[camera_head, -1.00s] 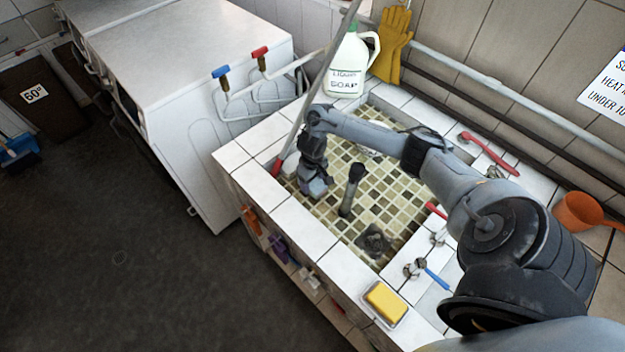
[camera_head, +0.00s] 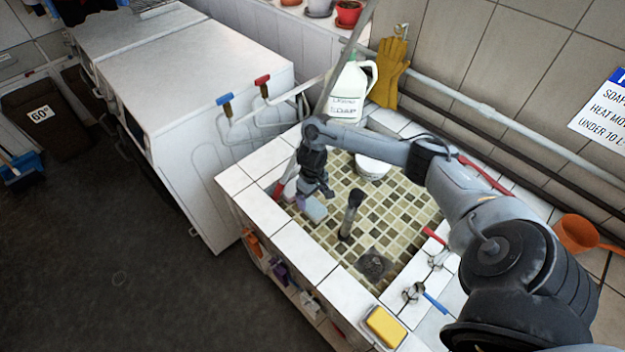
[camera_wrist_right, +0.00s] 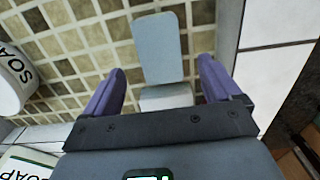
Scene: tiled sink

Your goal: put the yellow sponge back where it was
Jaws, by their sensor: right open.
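The yellow sponge (camera_head: 385,325) lies in a pale dish (camera_head: 370,337) on the tiled front corner of the sink, well apart from my right gripper. My right gripper (camera_head: 314,196) is open, low over the sink's left end. In the right wrist view its purple fingers (camera_wrist_right: 161,66) stand on either side of a light blue-grey block (camera_wrist_right: 157,45), with a smaller white block (camera_wrist_right: 166,97) nearer the palm. The pale block also shows in the head view (camera_head: 316,211). I cannot tell whether the fingers touch either block. My left gripper is not in view.
A dark upright handle (camera_head: 351,214) stands in the tiled basin near the gripper. A white tub (camera_head: 373,168) and a soap jug (camera_head: 348,95) are behind. Taps (camera_head: 414,293) and a red-handled tool (camera_head: 484,174) line the right rim. The front rim (camera_head: 305,262) is clear.

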